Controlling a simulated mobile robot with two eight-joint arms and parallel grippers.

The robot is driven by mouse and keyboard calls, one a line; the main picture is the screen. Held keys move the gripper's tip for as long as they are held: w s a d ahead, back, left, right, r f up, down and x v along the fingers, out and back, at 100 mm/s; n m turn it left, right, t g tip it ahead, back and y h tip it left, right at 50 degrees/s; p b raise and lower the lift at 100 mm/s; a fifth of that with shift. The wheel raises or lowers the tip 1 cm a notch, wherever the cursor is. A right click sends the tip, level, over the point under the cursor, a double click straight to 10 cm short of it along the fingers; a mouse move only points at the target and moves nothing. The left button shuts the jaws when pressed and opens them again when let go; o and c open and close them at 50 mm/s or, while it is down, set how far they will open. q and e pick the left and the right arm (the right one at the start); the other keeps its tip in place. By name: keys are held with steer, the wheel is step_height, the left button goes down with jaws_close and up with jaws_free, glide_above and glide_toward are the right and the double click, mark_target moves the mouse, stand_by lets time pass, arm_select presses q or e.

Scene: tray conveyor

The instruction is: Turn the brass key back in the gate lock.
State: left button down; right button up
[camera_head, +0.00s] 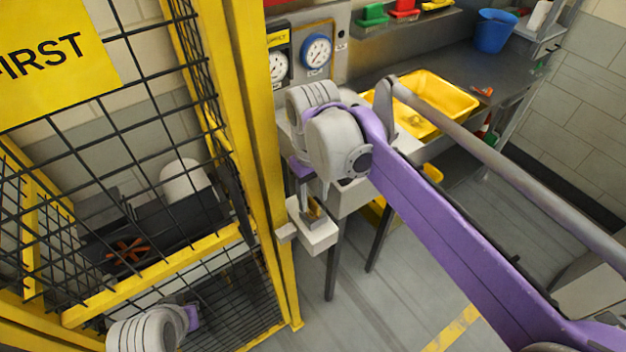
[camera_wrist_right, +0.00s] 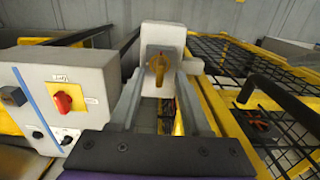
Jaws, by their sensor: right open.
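The brass key (camera_wrist_right: 157,68) stands in the pale grey gate lock (camera_wrist_right: 163,36), between the fingers of my right gripper (camera_wrist_right: 160,80) in the right wrist view. Those fingers are apart, and I cannot tell whether either touches the key. In the head view the right gripper (camera_head: 308,198) points down at the lock box (camera_head: 315,238) beside the yellow gate post, and the key (camera_head: 313,212) shows partly behind the fingers. A grey joint of my left arm shows at the bottom left; its gripper fingers are not visible.
The yellow gate post (camera_head: 262,180) and black mesh stand close to the lock. A grey control box (camera_wrist_right: 65,105) with a red knob is left of the fingers in the wrist view. A yellow tray (camera_head: 440,92) and blue bucket (camera_head: 494,32) sit on the bench at right.

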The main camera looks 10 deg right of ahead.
steer(key=shift+f, duration=0.95)
jaws_close()
